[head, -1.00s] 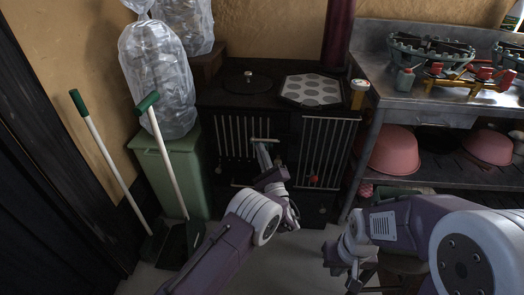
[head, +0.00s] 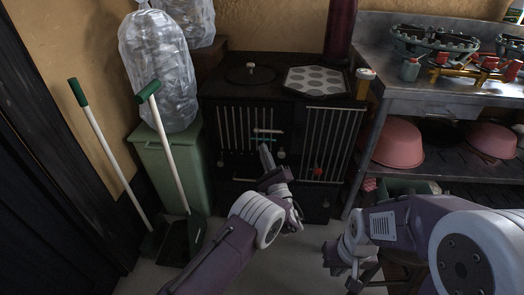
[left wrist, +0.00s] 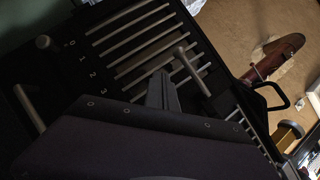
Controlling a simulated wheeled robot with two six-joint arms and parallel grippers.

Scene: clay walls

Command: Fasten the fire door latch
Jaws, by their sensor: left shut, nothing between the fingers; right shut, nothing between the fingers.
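The fire door (head: 238,126) is a dark barred panel on the left of the black stove's front. A pale T-shaped handle (head: 265,131) stands out near its right edge; it also shows in the left wrist view (left wrist: 184,58). I take it for the latch; whether it is fastened is unclear. My left gripper (head: 265,150) is shut and empty just below the handle. In the left wrist view its grey fingers (left wrist: 161,90) point at the bars beside the handle; I cannot tell if they touch it. My right gripper (head: 342,262) is shut, low and away from the stove.
A second barred panel (head: 332,130) with a red knob (head: 318,171) is to the right. A green bin (head: 165,165), a broom and a dustpan (head: 177,242) stand left. A metal table (head: 430,97) with pink bowls (head: 398,143) beneath stands right. Some floor shows in front.

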